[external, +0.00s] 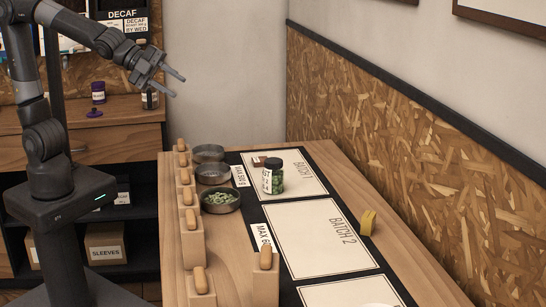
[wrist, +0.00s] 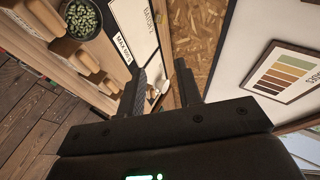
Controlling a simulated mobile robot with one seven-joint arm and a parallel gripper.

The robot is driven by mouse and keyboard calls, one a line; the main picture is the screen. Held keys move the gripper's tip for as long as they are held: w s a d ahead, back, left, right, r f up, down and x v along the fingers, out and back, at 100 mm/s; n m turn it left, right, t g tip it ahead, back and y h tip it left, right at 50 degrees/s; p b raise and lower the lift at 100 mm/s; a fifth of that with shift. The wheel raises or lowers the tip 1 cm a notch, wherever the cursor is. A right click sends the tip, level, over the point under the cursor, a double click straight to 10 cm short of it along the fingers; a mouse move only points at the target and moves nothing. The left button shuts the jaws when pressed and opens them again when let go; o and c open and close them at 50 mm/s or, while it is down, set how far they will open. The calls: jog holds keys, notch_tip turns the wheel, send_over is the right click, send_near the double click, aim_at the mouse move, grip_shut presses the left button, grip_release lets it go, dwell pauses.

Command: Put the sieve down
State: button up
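My gripper (external: 179,87) is raised at the upper left, above and away from the table. Its two fingers are apart with nothing between them, as the wrist view (wrist: 160,70) also shows. No sieve is in my gripper. Three round, shallow metal pans stand along the table's left part: a far pan (external: 208,151), a middle pan (external: 213,173) and a near pan (external: 221,207) filled with green beans. The bean-filled pan also shows in the wrist view (wrist: 97,22). I cannot tell whether any of these is the sieve.
A jar of green beans (external: 273,178) stands upright on the Batch 1 sheet (external: 310,183). The Batch 2 sheet (external: 320,250) is bare. Several wooden blocks with rounded handles (external: 190,220) line the left edge. A yellow object (external: 367,222) sits at right, near the wall.

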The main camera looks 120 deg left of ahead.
jog(key=s+d+f+n+g+h, duration=0.2)
jog(key=s+d+n, duration=0.3)
jog(key=s, duration=0.5)
jog(key=s+d+f+n+g+h, duration=0.2)
jog(key=s+d+f+n, duration=0.3)
jog(key=s+d, duration=0.5)
jog(key=shift+s+f+g, duration=0.25)
jog(key=shift+s+g, duration=0.05)
jog(key=shift+g, duration=0.4)
